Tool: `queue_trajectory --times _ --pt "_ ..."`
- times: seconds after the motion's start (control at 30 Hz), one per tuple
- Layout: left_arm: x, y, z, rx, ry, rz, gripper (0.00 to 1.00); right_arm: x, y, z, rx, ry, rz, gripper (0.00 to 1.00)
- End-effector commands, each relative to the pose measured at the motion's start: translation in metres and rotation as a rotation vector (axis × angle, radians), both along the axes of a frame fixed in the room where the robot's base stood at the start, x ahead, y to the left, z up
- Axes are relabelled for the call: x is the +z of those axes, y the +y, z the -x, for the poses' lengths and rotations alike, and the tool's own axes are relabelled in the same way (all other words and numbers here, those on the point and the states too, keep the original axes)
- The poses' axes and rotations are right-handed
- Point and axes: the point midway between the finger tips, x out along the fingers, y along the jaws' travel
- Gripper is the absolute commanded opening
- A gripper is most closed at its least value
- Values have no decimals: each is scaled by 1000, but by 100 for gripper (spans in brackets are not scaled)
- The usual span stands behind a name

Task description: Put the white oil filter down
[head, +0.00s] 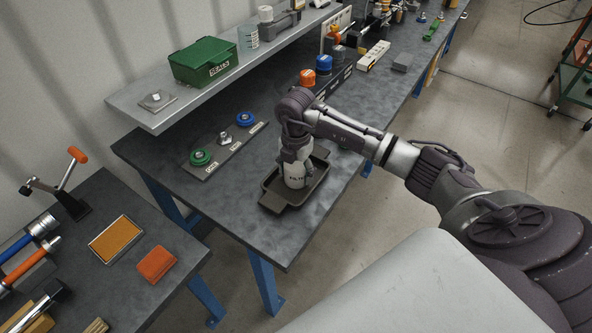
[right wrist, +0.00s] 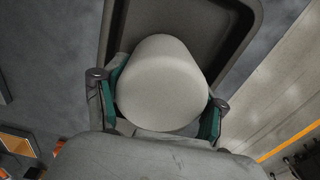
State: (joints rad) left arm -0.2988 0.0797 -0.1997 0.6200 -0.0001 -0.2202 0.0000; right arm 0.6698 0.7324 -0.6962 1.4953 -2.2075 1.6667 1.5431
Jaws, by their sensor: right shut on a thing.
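The white oil filter (head: 294,178) stands upright at the dark tray (head: 273,203) on the grey workbench, with lettering on its side. I cannot tell whether its base touches the tray floor. My right gripper (head: 295,158) is above it and shut on its upper part. In the right wrist view the filter's pale round top (right wrist: 163,85) sits between the two green-padded fingers of the right gripper (right wrist: 160,108), with the tray (right wrist: 245,45) beyond it. My left gripper is not in view.
A plate with green (head: 201,156), silver and blue (head: 246,118) couplers lies left of the tray. A shelf with a green box (head: 204,61) runs along the wall. Orange and blue parts stand behind my right arm. The bench front left of the tray is clear.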

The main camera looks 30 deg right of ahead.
Motion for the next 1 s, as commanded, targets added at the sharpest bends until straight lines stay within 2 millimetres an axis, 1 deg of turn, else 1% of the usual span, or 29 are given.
queue_trajectory --times 0.03,0.07,0.2,0.5,0.6,0.67,0.77,1.0 --pt "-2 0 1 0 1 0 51 -3 0 0 0 -1 0 37" --pt "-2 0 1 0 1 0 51 -3 0 0 0 0 0 72" --pt "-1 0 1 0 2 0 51 -2 0 0 0 0 0 95" --pt "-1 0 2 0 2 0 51 -2 0 0 -1 1 0 95" --pt "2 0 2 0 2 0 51 3 0 0 0 0 0 95" --pt "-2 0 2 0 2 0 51 7 -1 0 0 -1 0 95" --pt "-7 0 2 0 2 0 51 24 -1 -1 1 -5 1 95" --pt "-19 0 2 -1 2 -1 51 76 -1 -1 -1 -5 2 95"
